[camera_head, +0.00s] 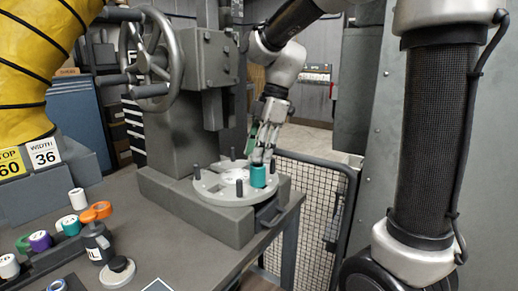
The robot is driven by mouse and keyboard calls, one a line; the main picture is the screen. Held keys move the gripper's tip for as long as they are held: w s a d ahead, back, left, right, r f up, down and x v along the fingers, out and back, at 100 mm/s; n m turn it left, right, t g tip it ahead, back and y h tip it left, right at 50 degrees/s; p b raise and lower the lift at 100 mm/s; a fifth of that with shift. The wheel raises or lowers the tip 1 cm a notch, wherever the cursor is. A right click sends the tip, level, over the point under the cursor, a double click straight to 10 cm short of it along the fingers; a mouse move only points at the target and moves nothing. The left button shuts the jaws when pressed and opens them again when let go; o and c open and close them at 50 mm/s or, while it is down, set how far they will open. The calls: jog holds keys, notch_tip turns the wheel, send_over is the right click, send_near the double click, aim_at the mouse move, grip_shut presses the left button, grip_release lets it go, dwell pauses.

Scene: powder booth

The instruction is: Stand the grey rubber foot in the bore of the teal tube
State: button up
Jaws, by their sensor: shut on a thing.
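The teal tube (258,176) stands upright on the round grey plate (215,190) of the machine, near the plate's right side. My gripper (263,158) points down directly above the tube, with its fingertips at or just over the tube's top rim. It is shut on a small grey thing, which I take to be the grey rubber foot. The fingers cover most of the foot, and it is too small here to tell whether its lower end is inside the bore. The bore itself is hidden from this view.
Dark upright pegs (239,187) stand on the plate around the tube. The grey machine column with a handwheel (155,55) rises behind. Several coloured rolls (40,240) and a dark bottle (97,241) sit at the bench's left. A mesh guard (310,195) stands right of the bench.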

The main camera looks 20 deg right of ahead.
jog(key=shift+f, duration=0.6)
jog(key=o, duration=0.9)
jog(key=shift+o, duration=0.2)
jog(key=v, duration=1.2)
